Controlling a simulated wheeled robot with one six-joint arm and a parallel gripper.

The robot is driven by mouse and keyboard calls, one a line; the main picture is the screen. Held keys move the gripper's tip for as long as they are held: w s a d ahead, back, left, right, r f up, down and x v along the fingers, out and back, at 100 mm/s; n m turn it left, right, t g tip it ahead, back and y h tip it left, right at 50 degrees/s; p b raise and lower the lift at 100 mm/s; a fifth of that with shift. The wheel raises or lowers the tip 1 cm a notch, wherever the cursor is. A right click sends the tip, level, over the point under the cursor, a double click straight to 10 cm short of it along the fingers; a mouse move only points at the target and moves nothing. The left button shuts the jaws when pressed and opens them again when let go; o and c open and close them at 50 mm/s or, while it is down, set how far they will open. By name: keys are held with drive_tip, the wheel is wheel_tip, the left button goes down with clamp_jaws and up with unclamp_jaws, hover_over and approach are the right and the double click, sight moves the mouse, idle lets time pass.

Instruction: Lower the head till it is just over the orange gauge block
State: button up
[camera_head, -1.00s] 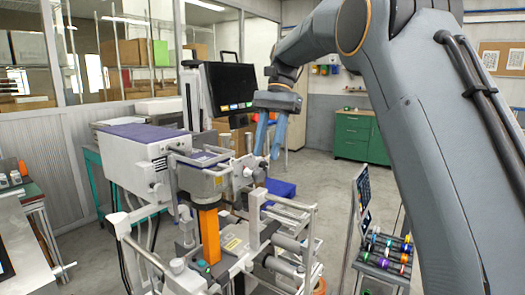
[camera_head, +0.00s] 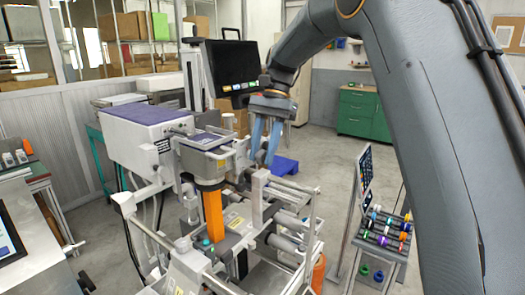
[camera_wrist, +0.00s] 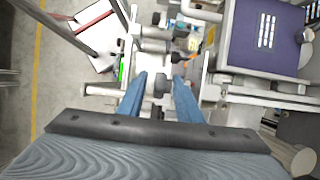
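The orange gauge block (camera_head: 213,217) stands upright on the machine's bed in the head view. The machine's grey head (camera_head: 205,163) with a purple top is directly above it; whether a gap remains between them I cannot tell. A small orange patch in the wrist view may be the block, but I cannot be sure. My gripper (camera_head: 264,155) is to the right of the head, pointing down, its two blue fingers apart. In the wrist view, a dark grey knob (camera_wrist: 160,84) shows between the spread fingers; whether it lies within their reach I cannot tell.
A white machine body (camera_head: 145,140) with a purple top is left of the head. A monitor (camera_head: 229,68) rises behind. Metal rails (camera_head: 290,190) lie below and right of my gripper. A rack of coloured reels (camera_head: 385,235) stands at the right, with open floor beyond.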

drive_tip(key=shift+c, duration=0.5)
drive_tip(key=shift+a, duration=0.1)
clamp_jaws()
drive_tip(key=shift+s, duration=0.1)
